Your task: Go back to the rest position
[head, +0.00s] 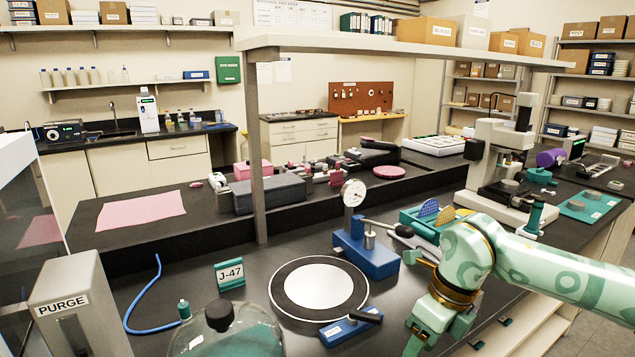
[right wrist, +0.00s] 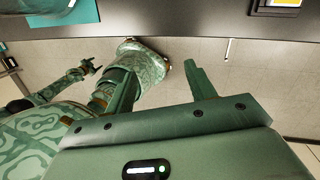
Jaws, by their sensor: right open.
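My right arm comes in from the right in the head view, bends over the front of the dark bench (head: 300,241), and points down at the bottom edge. Its fingertips are not clear there. In the right wrist view my right gripper (right wrist: 163,85) has its two fingers well apart with nothing held between them. Patterned green parts of my own body show behind and left of the fingers. A small jaw-like arm end, seemingly my left gripper (right wrist: 88,68), shows far off at the left, too small to read. The head view shows no left arm.
Near my right arm stand a blue dial gauge stand (head: 365,254), a teal tray (head: 408,222) and a white-and-black round plate (head: 318,288). A microscope-like instrument (head: 495,170) stands behind the arm. A PURGE box (head: 80,305) is at the left. Floor is open at the lower right.

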